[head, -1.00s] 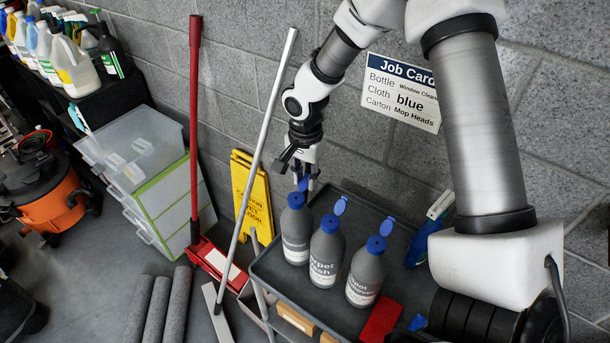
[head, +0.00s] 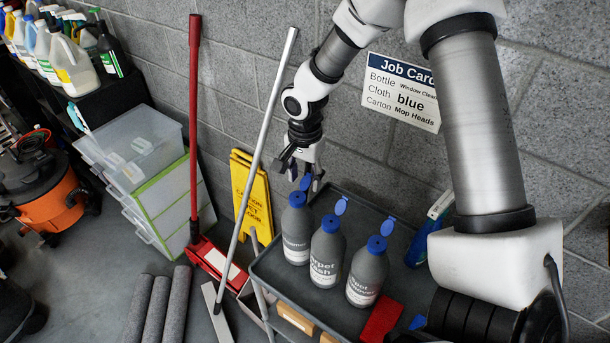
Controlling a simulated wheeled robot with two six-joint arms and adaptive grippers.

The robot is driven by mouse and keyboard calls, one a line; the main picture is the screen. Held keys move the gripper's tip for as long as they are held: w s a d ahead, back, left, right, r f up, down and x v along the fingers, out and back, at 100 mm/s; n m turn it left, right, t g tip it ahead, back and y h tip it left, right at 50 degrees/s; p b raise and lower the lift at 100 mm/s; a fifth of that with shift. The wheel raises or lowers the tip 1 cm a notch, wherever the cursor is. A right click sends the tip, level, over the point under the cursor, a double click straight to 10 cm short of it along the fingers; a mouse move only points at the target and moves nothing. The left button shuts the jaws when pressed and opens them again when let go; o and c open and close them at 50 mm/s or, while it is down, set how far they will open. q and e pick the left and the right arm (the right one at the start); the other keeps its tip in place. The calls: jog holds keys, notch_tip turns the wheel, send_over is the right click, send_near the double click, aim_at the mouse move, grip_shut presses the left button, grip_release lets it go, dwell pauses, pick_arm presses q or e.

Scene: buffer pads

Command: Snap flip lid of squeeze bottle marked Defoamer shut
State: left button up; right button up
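The Defoamer bottle (head: 296,240) is a grey squeeze bottle with a blue cap, the leftmost of three on the dark cart. Its label is only partly readable, ending in "amer". Its blue flip lid (head: 305,183) appears raised above the cap, partly hidden by the fingers. My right gripper (head: 301,172) points down just above this bottle, with its fingers spread around the lid area. I cannot tell whether a finger touches the lid. My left gripper is not in view.
The Carpet Wash bottle (head: 327,255) and the Spot Remover bottle (head: 368,275) stand close on the right, with lids up. A red cloth (head: 381,318) and a blue bottle (head: 420,245) are also on the cart (head: 268,268). A grey pole (head: 257,150) leans at the left.

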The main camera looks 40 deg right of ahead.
aim_at(305, 182)
notch_tip(305, 182, up, 12)
dwell(0.5)
